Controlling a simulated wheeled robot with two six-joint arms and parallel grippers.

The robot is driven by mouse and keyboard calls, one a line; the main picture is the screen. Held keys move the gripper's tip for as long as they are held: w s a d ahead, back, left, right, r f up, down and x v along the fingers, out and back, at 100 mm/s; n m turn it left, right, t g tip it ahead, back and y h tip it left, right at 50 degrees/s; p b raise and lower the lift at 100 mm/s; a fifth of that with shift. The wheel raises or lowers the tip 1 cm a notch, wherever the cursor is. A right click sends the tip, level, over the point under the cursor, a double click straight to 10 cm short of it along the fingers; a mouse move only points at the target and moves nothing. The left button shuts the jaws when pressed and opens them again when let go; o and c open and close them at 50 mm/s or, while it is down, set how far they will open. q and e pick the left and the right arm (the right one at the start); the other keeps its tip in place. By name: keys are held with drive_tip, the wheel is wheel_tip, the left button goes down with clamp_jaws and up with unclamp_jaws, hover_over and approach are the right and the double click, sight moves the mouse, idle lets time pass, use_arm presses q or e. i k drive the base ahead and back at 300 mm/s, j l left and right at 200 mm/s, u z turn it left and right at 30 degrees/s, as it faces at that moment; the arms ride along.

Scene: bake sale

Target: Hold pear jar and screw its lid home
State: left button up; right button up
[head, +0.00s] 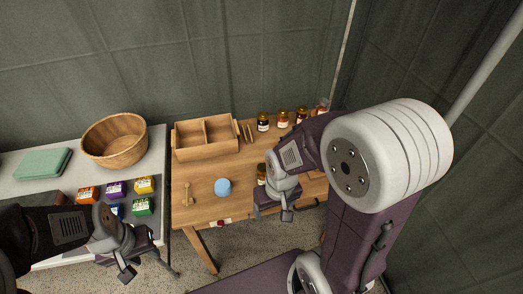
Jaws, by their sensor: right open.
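A small jar with a dark lid (261,170) stands on the wooden table, partly hidden by my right gripper. I cannot read its label, so I cannot tell if it is the pear jar. My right gripper (273,214) is open, just in front of that jar, its fingers pointing down. I cannot tell if it touches the jar. My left gripper (149,275) is low at the front left, off the wooden table, with its fingers apart and nothing visible between them. No loose lid can be made out for certain.
Several jars (283,118) stand along the back of the wooden table (200,206). A divided wooden box (180,152), a round blue object (222,187) and a small wooden tool (188,194) are also there. The left table holds a basket (114,140), green cloth (42,163) and coloured packets (116,188).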

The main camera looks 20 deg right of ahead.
sight(260, 179)
drive_tip(key=i+l+z, duration=0.1)
drive_tip(key=z, duration=0.65)
drive_tip(key=l, duration=0.05)
